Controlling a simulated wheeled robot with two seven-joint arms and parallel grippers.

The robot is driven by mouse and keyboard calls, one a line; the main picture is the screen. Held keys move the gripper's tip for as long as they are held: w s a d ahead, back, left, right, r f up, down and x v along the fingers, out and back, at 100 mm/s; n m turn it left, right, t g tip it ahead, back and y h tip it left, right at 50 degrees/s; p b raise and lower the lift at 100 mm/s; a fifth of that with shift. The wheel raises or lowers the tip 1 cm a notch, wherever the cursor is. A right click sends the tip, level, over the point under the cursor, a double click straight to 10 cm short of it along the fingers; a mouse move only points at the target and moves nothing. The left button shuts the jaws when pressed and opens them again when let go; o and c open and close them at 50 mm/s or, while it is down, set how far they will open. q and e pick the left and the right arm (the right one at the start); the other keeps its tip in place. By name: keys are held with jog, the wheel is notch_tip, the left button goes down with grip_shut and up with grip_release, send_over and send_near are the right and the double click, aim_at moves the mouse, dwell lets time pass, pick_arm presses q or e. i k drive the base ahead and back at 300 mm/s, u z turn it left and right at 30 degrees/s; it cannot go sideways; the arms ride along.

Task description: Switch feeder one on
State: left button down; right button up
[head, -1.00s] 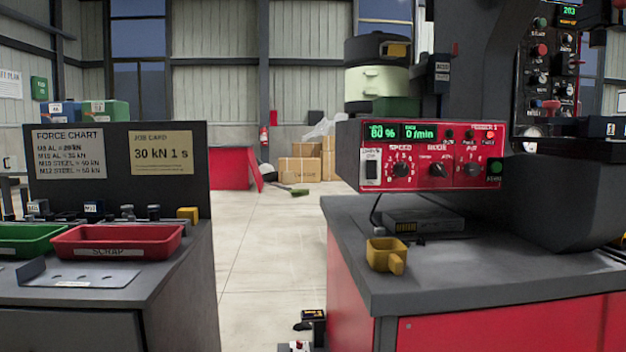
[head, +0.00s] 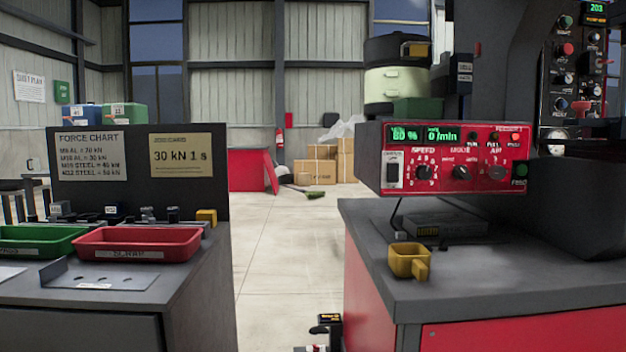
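The red feeder control box (head: 445,187) stands at the right of the head view, above the right bench. Its green displays (head: 417,134) read 80 % and 0/min. A white rocker switch (head: 393,174) sits at its left end under a small label that is hard to read; which way it is pressed I cannot tell. Black knobs, including the speed knob (head: 424,172), sit to its right. A green button (head: 520,170) is at the right end. The feeder's round cream and black body (head: 394,84) stands behind the box. Neither of my grippers is in view.
The right bench (head: 500,285) carries a yellow scoop (head: 408,262) below the box. The left bench (head: 140,295) holds a red scrap tray (head: 137,247) and a green tray (head: 40,240). Open floor (head: 285,250) lies between them. A small black device (head: 328,327) shows low between the benches.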

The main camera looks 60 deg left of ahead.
aim_at(393, 168)
jog(key=u, duration=1.4)
